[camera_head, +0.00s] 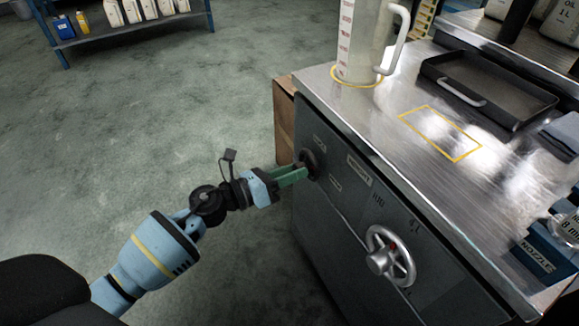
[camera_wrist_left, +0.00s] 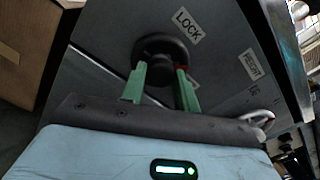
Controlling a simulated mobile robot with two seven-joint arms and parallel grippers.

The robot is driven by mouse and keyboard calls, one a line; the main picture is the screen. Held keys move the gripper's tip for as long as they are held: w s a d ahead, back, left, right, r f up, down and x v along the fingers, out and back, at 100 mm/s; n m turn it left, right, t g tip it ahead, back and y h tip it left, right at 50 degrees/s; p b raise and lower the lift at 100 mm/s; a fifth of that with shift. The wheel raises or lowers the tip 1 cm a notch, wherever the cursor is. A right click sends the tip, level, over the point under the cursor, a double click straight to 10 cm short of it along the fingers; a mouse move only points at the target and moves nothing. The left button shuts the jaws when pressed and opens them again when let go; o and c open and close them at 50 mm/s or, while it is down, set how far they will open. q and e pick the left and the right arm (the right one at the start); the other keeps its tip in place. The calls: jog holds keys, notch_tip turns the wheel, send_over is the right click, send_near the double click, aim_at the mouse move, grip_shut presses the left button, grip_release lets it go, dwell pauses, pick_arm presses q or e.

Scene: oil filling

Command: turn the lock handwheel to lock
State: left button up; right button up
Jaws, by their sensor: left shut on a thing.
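The lock handwheel (camera_head: 310,163) is a dark round knob on the front face of the grey cabinet, near its left edge. It also shows in the left wrist view (camera_wrist_left: 163,44), below a LOCK label (camera_wrist_left: 187,25), with a small red mark on its right side. My left gripper (camera_head: 299,173) has its green fingers (camera_wrist_left: 161,84) on either side of the knob's central part, shut on it. The fingers hide part of the knob. My right gripper is in neither view.
A larger silver handwheel (camera_head: 390,256) sits lower right on the cabinet front, near a HEIGHT label (camera_head: 359,169). On the metal top stand a clear measuring jug (camera_head: 359,45) and a black tray (camera_head: 487,90). Open floor (camera_head: 150,130) lies to the left.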

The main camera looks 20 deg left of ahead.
pick_arm(q)
jog(key=shift+n+p, duration=2.65)
jog(key=shift+n, duration=2.45)
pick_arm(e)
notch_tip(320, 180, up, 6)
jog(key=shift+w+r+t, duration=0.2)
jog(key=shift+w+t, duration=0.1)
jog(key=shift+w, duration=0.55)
pick_arm(q)
jog(key=o, duration=1)
jog(key=shift+c, duration=0.2)
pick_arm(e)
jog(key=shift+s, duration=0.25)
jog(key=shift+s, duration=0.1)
